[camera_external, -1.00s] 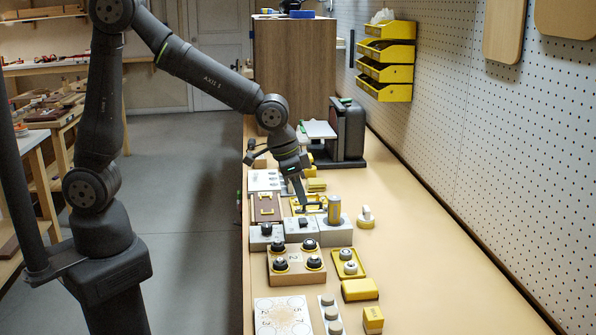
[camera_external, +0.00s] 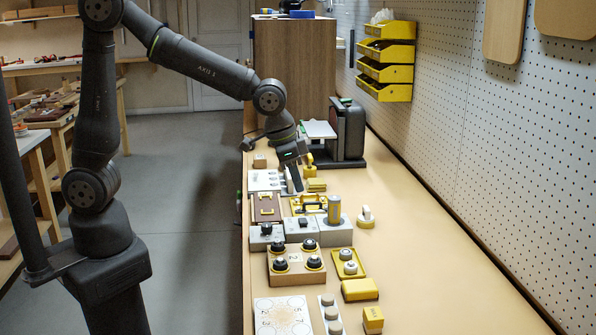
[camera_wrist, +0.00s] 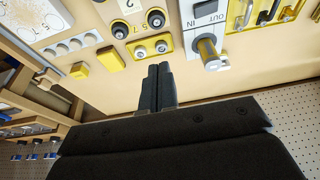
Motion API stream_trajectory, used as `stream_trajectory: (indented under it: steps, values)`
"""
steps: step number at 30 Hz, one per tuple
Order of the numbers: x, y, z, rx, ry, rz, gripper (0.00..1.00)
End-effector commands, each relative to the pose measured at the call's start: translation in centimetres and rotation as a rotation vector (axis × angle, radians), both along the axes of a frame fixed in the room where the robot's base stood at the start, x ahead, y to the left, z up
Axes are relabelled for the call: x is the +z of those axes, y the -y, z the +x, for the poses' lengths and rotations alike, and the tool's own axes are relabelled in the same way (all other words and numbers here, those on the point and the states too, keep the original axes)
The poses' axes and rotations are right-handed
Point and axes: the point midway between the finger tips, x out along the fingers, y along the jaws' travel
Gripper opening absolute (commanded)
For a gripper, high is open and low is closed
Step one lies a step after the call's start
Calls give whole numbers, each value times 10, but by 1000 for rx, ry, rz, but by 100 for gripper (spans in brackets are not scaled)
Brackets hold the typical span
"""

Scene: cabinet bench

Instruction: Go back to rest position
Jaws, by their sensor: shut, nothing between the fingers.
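My gripper (camera_external: 294,184) is shut and empty in the external view. It hangs above the far half of the bench, over the white panel (camera_external: 264,181) and the yellow-trimmed tray with handles (camera_external: 308,204). In the wrist view the two dark fingers of my gripper (camera_wrist: 158,72) lie together with nothing between them. My arm is bent, reaching from the left over the bench.
The bench (camera_external: 430,260) is clear along its right side. Grey switch boxes (camera_external: 303,228), a wooden block with black knobs (camera_external: 297,266) and yellow blocks (camera_external: 360,290) stand along the left. A dark machine (camera_external: 347,132) and a wooden cabinet (camera_external: 294,75) stand at the back.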

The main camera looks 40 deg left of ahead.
Motion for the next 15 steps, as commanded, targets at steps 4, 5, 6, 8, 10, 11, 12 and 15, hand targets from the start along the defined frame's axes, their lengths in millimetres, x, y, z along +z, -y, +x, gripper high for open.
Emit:
stream_trajectory:
  steps: [4,5,6,8,10,11,12,15]
  values:
    - [31,-1,-2,0,3,-4,0]
    - [37,-1,-2,0,3,-4,0]
    - [44,-1,-1,0,4,-4,0]
    - [57,-1,-1,0,4,-4,0]
    - [56,-8,1,17,-26,25,0]
    - [54,-11,3,26,-41,39,0]
    - [54,-15,4,38,-60,56,0]
    - [51,-27,8,67,-111,101,0]
